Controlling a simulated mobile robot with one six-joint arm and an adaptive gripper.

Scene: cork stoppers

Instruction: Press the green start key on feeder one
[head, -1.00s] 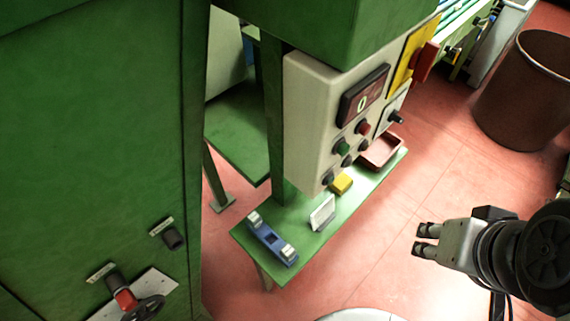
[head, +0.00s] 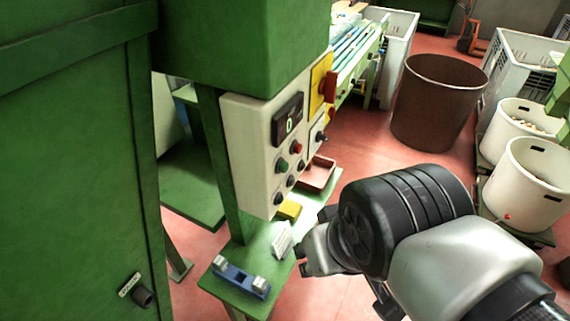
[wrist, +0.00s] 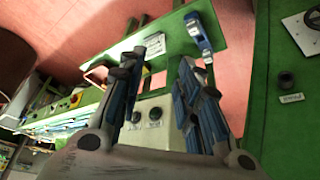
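The green start key (head: 282,165) is a round button on the front of the beige control box (head: 240,140), left of and below a red button (head: 297,148). My gripper (head: 301,257) is in front of and below the box, near the shelf, apart from the key. In the wrist view my gripper (wrist: 158,72) has its two fingers spread with nothing between them. A pale panel with round knobs (wrist: 155,114) shows between the fingers there; I cannot make out the green key in that view.
A green shelf (head: 228,291) under the box holds a blue fixture (head: 240,281), a small white card (head: 282,240), a yellow block (head: 289,209) and a reddish tray (head: 318,174). A red switch (head: 329,87) sits on a yellow plate. A brown bin (head: 437,105) stands behind on open red floor.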

